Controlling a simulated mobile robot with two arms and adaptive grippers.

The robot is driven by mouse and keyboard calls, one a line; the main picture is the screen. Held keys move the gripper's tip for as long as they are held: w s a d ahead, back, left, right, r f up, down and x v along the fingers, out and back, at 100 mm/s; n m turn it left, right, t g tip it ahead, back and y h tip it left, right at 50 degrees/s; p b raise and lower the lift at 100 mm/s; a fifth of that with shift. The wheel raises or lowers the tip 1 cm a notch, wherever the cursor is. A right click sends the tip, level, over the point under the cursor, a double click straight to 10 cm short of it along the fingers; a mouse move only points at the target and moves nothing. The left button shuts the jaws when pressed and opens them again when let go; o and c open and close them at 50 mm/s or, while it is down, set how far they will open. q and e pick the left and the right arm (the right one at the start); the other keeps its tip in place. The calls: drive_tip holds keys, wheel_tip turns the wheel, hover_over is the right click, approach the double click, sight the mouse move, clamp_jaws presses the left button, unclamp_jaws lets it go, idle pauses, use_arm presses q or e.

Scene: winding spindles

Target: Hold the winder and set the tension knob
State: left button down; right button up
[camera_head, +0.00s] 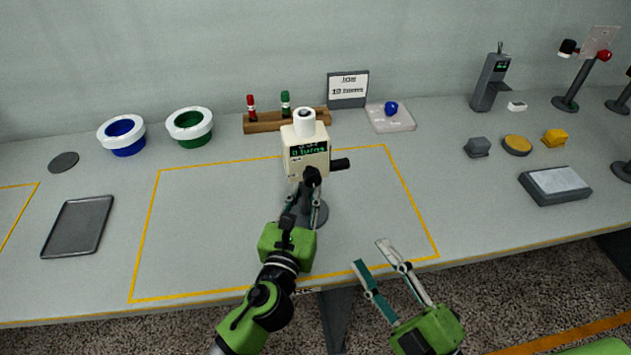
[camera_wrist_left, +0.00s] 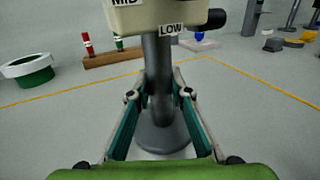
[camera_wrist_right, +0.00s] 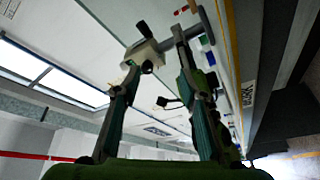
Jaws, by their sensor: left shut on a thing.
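The winder (camera_head: 306,157) is a cream box with a green-lit display and a white cylinder on top. It stands upright on a grey post (camera_wrist_left: 158,70) with a round base. A dark round knob (camera_head: 312,175) shows on its front, and a dark cylinder (camera_head: 340,164) sticks out on its right. In the left wrist view, MID and LOW labels show on the box; the knob's pointing is unclear. My left gripper (camera_wrist_left: 161,88) is shut on the post below the box. My right gripper (camera_head: 371,252) is open and empty, apart from the winder, near the table's front edge.
Behind the winder are a wooden rack (camera_head: 272,122) with red and green spools and a job card (camera_head: 348,90). A clear tray (camera_head: 390,118) holds a blue piece. Two ringed bowls (camera_head: 190,127) and a dark tray (camera_head: 78,226) stand left. The yellow-outlined area is otherwise clear.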

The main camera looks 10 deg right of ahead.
drive_tip(key=m+t, duration=0.1)
drive_tip(key=m, duration=0.1)
approach(315, 183)
drive_tip(key=x, duration=0.9)
drive_tip(key=shift+w+a+r, duration=0.15)
drive_tip(key=shift+w, duration=0.2)
clamp_jaws()
